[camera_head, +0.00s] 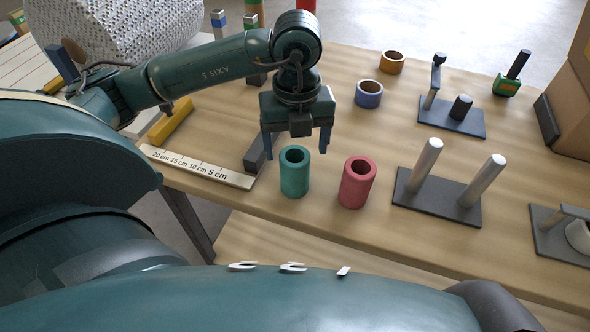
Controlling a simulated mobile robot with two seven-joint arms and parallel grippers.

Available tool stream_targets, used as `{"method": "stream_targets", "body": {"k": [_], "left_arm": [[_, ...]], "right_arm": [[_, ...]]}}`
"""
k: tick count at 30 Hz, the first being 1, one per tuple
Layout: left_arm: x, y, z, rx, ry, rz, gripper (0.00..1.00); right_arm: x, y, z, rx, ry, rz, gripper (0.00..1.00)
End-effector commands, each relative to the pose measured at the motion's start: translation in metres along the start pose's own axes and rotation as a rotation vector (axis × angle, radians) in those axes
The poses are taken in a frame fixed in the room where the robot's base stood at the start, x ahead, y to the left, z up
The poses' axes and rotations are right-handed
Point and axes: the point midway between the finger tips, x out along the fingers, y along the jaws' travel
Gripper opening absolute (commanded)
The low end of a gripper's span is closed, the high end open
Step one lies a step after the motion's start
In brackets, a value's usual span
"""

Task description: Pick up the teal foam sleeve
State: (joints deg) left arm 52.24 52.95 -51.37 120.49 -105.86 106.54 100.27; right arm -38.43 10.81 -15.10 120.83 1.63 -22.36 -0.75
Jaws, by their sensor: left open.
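The teal foam sleeve (295,179) stands upright on the wooden table (330,228) near its front edge, its round hole facing up. My left gripper (296,146) points down just above and behind the sleeve's top. Its two fingers are apart, one to the left and one to the right, with nothing seen between them. I cannot tell from this view whether the fingers reach past the sleeve's rim. My right gripper is not in view.
A red sleeve (357,183) stands close to the right of the teal one. A dark block (256,155) lies close to its left, beside a marked ruler (198,167). A base with two grey posts (438,198) stands farther right. Blue (369,96) and orange (391,64) rings lie behind.

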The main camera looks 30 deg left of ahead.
Motion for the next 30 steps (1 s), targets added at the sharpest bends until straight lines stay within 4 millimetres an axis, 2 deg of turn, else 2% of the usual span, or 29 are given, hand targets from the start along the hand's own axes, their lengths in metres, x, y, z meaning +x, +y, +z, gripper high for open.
{"method": "stream_targets", "body": {"k": [5,12,21,30], "left_arm": [[0.013,0.002,0.0,-0.001,0.002,0.002,0.77],[0.048,0.004,-0.001,-0.001,0.003,0.002,0.77],[0.056,0.003,-0.001,0.001,0.001,-0.002,0.77],[0.055,0.003,-0.001,0.001,0.001,-0.001,0.54]], "right_arm": [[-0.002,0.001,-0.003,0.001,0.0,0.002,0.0],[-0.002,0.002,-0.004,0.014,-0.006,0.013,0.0],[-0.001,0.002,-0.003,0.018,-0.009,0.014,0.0],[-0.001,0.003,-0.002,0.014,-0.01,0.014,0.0]]}}
